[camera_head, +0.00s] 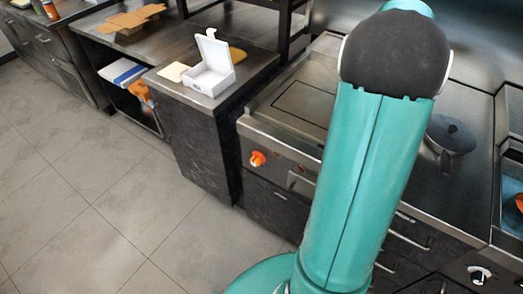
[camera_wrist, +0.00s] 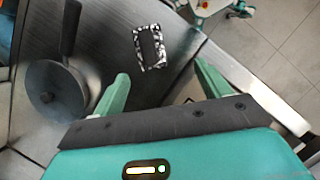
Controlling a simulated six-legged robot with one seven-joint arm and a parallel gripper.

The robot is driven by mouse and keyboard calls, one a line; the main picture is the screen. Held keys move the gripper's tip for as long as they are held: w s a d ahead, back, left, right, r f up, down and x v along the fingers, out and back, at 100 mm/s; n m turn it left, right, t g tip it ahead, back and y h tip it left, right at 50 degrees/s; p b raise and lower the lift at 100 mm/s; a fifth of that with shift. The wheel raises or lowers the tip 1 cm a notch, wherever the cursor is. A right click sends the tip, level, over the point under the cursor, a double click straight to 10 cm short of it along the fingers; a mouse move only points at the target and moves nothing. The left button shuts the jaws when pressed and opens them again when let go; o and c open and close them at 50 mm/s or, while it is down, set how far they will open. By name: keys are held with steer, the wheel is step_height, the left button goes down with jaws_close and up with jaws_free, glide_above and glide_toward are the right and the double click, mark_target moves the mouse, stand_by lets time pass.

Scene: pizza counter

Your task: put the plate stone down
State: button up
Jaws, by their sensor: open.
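In the wrist view, a small rectangular block with a black and white speckled rim and a darker middle (camera_wrist: 150,47) lies on the grey metal counter (camera_wrist: 105,20). It may be the plate stone; I cannot be sure. My gripper (camera_wrist: 161,74) is open, its two teal fingers apart with nothing between them. The block lies ahead of the fingertips, apart from them. In the head view my teal arm covers part of the counter, and neither the block nor my gripper can be made out.
The counter edge runs right of the block, with tiled floor beyond. An open white box (camera_head: 210,78) stands on the left counter.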

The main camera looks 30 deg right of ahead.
steer(key=w+a+r+n+t+h, duration=0.1)
steer(key=w+a+r+t, duration=0.2)
steer(key=a, duration=0.8)
steer(key=w+a+r+n+t+h, duration=0.1)
steer(key=w+a+r+t, duration=0.2)
steer(key=a, duration=0.7)
steer(key=s+a+n+t, duration=0.1)
steer(key=s+a+t, duration=0.2)
steer(key=a, duration=1.7)
steer(key=shift+s+a+r+y, duration=0.3)
steer(key=shift+s+a+y, duration=0.1)
steer(key=shift+s, duration=0.1)
